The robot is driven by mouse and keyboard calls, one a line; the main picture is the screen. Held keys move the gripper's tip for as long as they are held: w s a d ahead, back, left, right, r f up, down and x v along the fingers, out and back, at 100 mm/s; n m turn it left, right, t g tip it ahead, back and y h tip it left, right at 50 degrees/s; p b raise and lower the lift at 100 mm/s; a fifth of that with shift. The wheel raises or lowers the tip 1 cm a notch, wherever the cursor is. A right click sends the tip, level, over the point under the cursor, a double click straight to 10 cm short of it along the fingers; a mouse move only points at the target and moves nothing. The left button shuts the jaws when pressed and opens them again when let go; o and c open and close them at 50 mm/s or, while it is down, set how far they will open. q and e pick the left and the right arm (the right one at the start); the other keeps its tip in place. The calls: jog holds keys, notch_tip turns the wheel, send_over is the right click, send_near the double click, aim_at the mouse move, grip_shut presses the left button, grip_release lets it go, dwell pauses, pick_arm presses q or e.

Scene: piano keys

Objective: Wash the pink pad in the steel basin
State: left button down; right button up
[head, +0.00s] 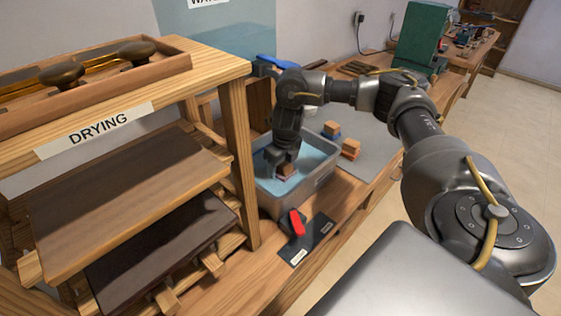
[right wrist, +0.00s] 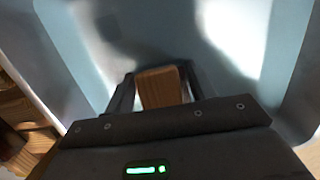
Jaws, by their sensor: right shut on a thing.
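The steel basin (head: 322,187) stands on the wooden bench beside the drying rack and holds pale blue water. My right gripper (head: 286,166) reaches down into it and is shut on a small wooden-backed block, the pad (head: 287,172). In the right wrist view the block's wooden back (right wrist: 160,87) sits between the two dark fingers, inside the basin walls (right wrist: 285,60). The pad's underside is mostly hidden, with only a hint of pink at its lower edge. I cannot tell how deep it is in the water. My left gripper is not in view.
Two wooden-backed blocks, one with a blue base (head: 331,130) and one reddish (head: 350,149), rest on a grey mat (head: 375,138) right of the basin. A red item (head: 297,222) lies on a dark labelled mat in front. The DRYING rack (head: 125,200) stands close on the left.

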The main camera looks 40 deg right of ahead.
jog(key=shift+f, duration=0.45)
jog(key=shift+w+d+b, duration=0.15)
jog(key=shift+d+b, duration=0.25)
jog(key=shift+d, duration=1.6)
jog(key=shift+a, duration=0.1)
jog(key=shift+a+r+p, duration=0.15)
jog(key=shift+a+p, duration=0.35)
jog(key=shift+a, duration=0.15)
jog(key=shift+a+p, duration=0.4)
jog(key=shift+a, duration=0.9)
